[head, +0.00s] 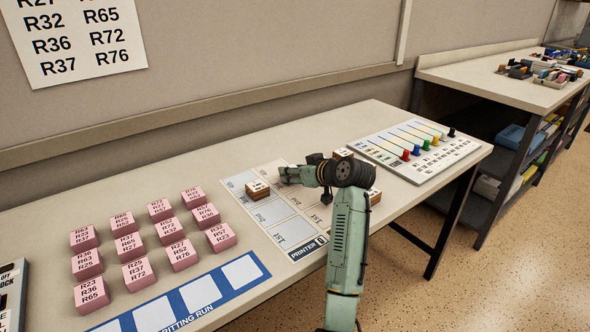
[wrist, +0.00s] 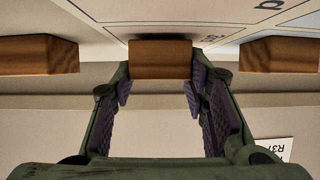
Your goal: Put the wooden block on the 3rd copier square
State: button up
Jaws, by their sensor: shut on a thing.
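My gripper (head: 290,174) reaches low over the pale gridded mat (head: 287,232) in the head view. In the wrist view my gripper (wrist: 162,92) is shut on a wooden block (wrist: 160,58), with a finger at each side of it. I cannot tell this held block apart in the head view, where the gripper hides it. I cannot tell whether it touches the mat. The mat's front edge reads PRINTER; my arm covers the part to the right, and no copier label is readable.
Other wooden blocks stand at the mat's left (head: 258,190), behind my wrist (head: 342,153) and right of my arm (head: 374,196). Two flank the gripper in the wrist view. Pink blocks (head: 130,246), a blue-edged strip (head: 196,293) and a board with coloured knobs (head: 415,150) are nearby.

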jog(key=shift+f, duration=0.25)
jog(key=o, duration=1.1)
jog(key=shift+o, duration=0.2)
jog(key=shift+r, duration=0.1)
jog(key=shift+s+d+r, duration=0.1)
jog(key=shift+s+d, duration=0.05)
jog(key=b+v, duration=0.2)
jog(key=v, duration=0.9)
jog(key=shift+s+d+r, duration=0.15)
jog(key=shift+s, duration=0.1)
